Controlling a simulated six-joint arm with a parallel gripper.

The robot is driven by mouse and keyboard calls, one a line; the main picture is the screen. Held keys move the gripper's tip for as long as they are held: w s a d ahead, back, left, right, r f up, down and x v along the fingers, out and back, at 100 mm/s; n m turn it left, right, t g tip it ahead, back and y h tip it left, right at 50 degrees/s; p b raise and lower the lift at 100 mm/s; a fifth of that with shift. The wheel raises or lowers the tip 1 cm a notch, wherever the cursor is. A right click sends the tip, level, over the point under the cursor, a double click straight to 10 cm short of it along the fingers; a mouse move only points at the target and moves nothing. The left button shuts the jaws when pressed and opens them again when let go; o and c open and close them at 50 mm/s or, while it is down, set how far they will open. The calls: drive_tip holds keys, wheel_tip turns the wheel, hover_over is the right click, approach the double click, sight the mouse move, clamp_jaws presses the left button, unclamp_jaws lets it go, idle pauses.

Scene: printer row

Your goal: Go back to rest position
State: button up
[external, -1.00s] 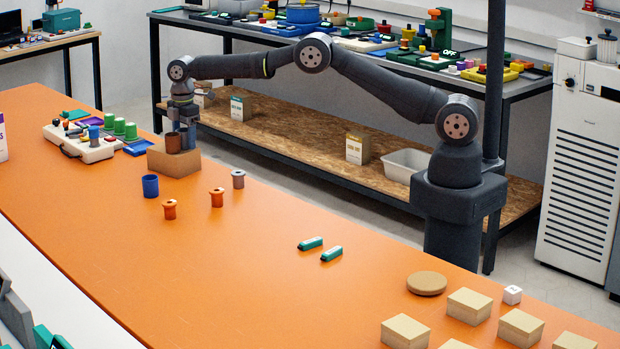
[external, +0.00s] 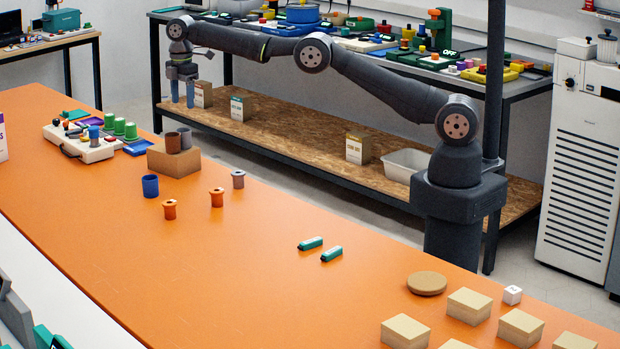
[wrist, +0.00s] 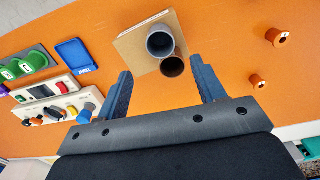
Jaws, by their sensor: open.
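My gripper (external: 182,92) is open and empty, pointing down, raised above and behind the brown box (external: 173,163). In the wrist view its two blue fingers (wrist: 163,92) are spread wide apart with nothing between their tips. A brown cup (external: 173,144) and a grey cup (external: 186,138) stand side by side on top of the box. In the wrist view the grey cup (wrist: 160,41) and the brown cup (wrist: 172,67) show from above, beyond the fingertips and apart from them.
A white device (external: 85,145) lies left of the box. Two green markers (external: 311,243) lie mid-table. Several cardboard boxes (external: 469,306) stand at the front right.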

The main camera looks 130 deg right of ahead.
sight(184, 129)
drive_tip(key=shift+f, duration=0.1)
wheel_tip(184, 129, down, 12)
drive_tip(key=shift+r, duration=1.2)
drive_tip(key=shift+f, duration=0.15)
